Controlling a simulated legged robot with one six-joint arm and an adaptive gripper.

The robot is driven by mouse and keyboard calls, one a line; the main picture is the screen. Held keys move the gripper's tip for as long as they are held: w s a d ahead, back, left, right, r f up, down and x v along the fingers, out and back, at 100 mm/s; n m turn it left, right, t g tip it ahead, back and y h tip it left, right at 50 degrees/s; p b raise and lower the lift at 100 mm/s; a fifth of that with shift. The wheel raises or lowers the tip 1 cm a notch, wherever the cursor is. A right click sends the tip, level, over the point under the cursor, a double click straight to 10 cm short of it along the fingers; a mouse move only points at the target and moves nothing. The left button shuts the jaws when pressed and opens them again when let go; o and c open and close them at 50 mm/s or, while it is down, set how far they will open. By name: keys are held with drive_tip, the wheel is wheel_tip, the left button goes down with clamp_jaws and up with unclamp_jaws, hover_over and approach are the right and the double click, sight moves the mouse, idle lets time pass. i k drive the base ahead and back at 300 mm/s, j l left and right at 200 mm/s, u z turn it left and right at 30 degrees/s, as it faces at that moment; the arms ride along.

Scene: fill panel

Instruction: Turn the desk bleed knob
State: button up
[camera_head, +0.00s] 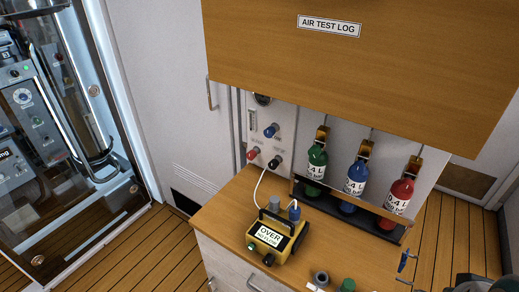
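I cannot tell for sure which knob is the desk bleed knob. On the wooden desk (218,216) stands a yellow instrument (281,239) with a screen reading "OVER" and smaller, unclear text below. Its front has a black knob (268,259) and a green button (252,247); a grey cap (274,204) and a blue fitting (294,211) stand at its top. The wall panel (283,115) above carries a blue knob (271,130), a red knob (253,153) and a black knob (274,162). My gripper's fingers are not in view.
Green (317,160), blue (355,177) and red (401,194) bottles stand in a dark rack. A wooden "AIR TEST LOG" board (360,70) overhangs the desk. A grey fitting (320,278) and a green one (348,285) sit at the front edge. A glass cabinet stands left.

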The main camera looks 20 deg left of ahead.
sight(252, 154)
drive_tip(key=k+j+z, duration=0.15)
drive_tip(key=j, duration=0.25)
drive_tip(key=j+z, duration=0.15)
drive_tip(key=j, duration=0.25)
drive_tip(key=k+j+z, duration=0.15)
drive_tip(key=j, duration=0.2)
drive_tip(key=k+j+z, duration=0.1)
drive_tip(key=j, duration=0.25)
drive_tip(key=k+j+z, duration=0.15)
drive_tip(key=i+j, duration=0.15)
drive_tip(key=j, duration=0.2)
